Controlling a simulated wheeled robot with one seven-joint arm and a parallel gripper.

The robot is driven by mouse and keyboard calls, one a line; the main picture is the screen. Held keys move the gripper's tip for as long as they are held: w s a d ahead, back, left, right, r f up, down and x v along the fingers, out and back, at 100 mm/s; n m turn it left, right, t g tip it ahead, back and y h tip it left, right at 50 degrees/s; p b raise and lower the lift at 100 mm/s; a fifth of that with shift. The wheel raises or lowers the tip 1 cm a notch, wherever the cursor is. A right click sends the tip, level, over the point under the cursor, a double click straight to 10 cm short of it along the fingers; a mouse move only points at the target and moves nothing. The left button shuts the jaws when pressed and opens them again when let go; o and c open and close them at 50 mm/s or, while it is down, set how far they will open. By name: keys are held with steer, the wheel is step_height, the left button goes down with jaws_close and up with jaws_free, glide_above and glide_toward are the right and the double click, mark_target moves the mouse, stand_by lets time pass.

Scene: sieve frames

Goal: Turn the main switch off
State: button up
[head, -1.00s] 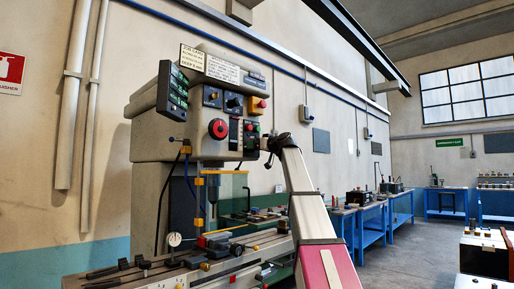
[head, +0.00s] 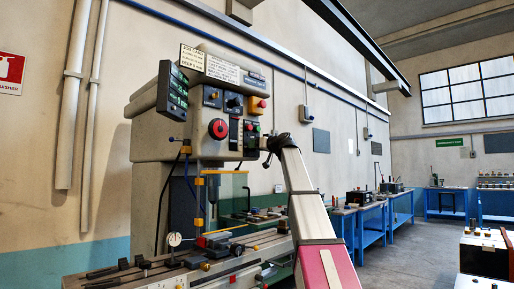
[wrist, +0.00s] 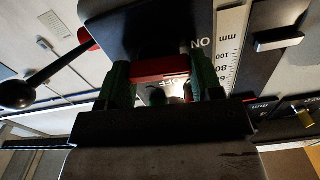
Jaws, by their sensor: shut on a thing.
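In the head view my gripper (head: 264,147) is at the right side of the machine's control face. The switch handle cannot be made out clearly there.
The machine head (head: 160,140) carries a red dial (head: 218,128), a red button on yellow (head: 257,103) and a display box (head: 173,87). In the wrist view a black ball lever (wrist: 17,94) is at left and a millimetre scale (wrist: 229,50) is close at right.

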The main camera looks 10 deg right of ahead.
steer(key=m, duration=0.8)
steer(key=shift+w+d+m, duration=0.1)
steer(key=shift+m, duration=0.3)
steer(key=shift+f+m, duration=0.2)
steer(key=shift+m, duration=3.7)
steer(key=o, duration=0.9)
steer(key=shift+d, duration=0.1)
steer(key=v, duration=1)
steer(key=shift+s+d, duration=0.2)
steer(key=shift+s, duration=0.1)
